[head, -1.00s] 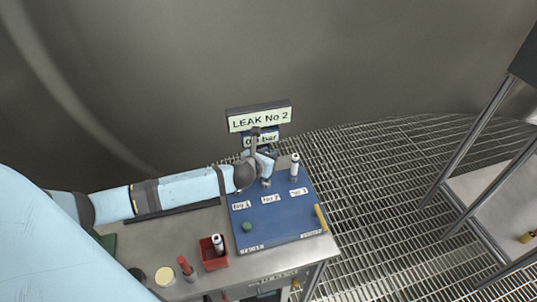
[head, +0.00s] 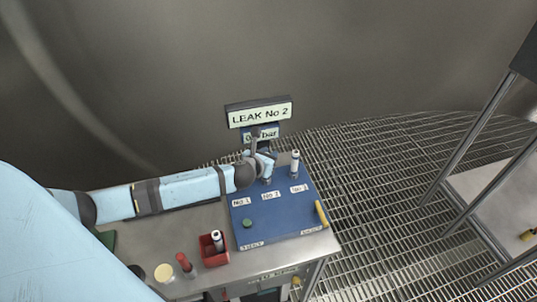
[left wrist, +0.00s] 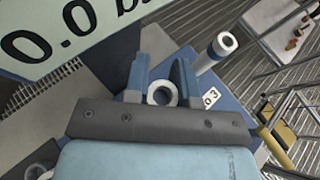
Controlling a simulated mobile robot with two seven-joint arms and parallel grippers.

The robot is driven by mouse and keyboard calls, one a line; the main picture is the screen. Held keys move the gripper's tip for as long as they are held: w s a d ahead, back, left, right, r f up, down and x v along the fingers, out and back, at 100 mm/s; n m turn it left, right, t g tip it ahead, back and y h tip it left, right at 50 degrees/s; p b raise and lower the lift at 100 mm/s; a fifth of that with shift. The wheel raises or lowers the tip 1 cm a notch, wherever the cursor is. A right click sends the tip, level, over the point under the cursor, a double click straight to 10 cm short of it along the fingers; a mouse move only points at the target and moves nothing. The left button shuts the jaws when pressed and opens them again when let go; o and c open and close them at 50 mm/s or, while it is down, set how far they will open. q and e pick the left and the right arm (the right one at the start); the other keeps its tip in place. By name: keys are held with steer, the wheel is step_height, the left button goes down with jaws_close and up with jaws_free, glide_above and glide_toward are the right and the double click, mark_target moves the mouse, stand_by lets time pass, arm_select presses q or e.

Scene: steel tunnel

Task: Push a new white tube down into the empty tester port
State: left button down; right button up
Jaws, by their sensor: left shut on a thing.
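The blue tester (head: 270,222) stands on the steel bench with labels No 1, No 2 and No 3. My left gripper (head: 266,168) is above the No 2 place at its back row. In the left wrist view my left gripper (left wrist: 161,84) is shut on a white tube (left wrist: 162,93), whose round open end shows between the fingers. The tube's lower end and the port under it are hidden. Another white tube (head: 295,162) stands upright at No 3; it also shows in the left wrist view (left wrist: 222,46). My right gripper is not in view.
A sign (head: 260,115) reading LEAK No 2 and a bar display (head: 266,133) stand behind the tester. A red box (head: 212,252) with a white tube and a red item (head: 184,263) are at the bench front. A yellow bar (head: 321,213) lies on the tester's right edge.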

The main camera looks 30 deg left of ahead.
arm_select(q)
steer(key=shift+f+b, duration=0.35)
steer(key=shift+f, duration=0.45)
steer(key=c, duration=0.9)
jaws_free()
steer(key=shift+o, duration=0.2)
steer(key=b+v, duration=0.1)
steer(key=v, duration=1.2)
steer(key=shift+s+r, duration=0.2)
steer(key=shift+s, duration=0.2)
